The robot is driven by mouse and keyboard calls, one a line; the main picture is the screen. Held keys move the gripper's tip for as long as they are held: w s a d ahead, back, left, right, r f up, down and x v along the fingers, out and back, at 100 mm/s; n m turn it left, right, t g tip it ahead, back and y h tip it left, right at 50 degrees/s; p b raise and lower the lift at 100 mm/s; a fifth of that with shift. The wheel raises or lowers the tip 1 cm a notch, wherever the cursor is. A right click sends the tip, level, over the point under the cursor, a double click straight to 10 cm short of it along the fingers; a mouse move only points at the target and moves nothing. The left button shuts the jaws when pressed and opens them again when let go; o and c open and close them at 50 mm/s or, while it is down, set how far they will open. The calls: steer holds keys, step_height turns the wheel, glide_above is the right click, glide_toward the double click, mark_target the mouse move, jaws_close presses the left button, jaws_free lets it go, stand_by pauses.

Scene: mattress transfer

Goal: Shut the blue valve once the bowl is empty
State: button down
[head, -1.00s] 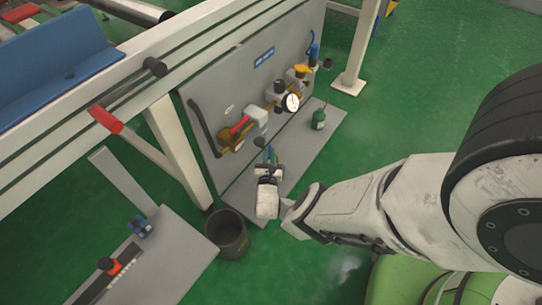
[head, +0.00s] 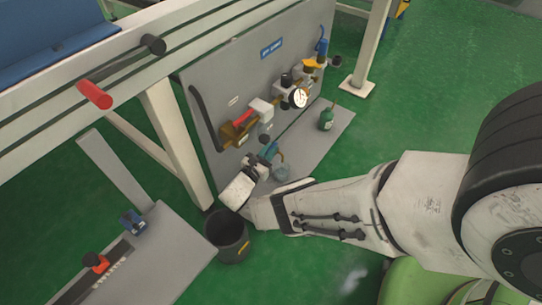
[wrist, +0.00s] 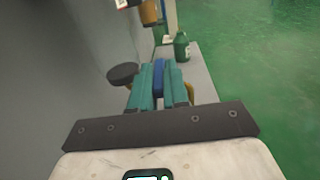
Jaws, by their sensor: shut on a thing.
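My gripper (head: 269,152) is low in front of the grey panel, tilted, its body to the lower left of its fingers. In the wrist view its teal fingers (wrist: 159,85) are shut on a blue handle (wrist: 158,78), which looks like the blue valve's. A brass-yellow part (wrist: 189,92) shows beside the fingers. The handle is mostly hidden in the head view. A small greyish rounded thing (head: 281,172) sits just right of the gripper; I cannot tell if it is the bowl. No liquid level is readable.
A black bucket (head: 228,237) stands below the gripper. The panel carries a red-handled valve (head: 243,117), a gauge (head: 299,97) and a yellow knob (head: 310,64). A black round knob (wrist: 122,73) is left of the fingers. A green bottle (head: 326,120) stands behind.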

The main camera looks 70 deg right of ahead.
steer(key=shift+w+d+m+g+b, duration=0.1)
steer(key=shift+w+m+g+b, duration=0.1)
steer(key=shift+m+g+b, duration=0.45)
steer(key=c, duration=1.1)
jaws_free()
steer(key=shift+n+p, duration=0.25)
steer(key=shift+p, duration=0.05)
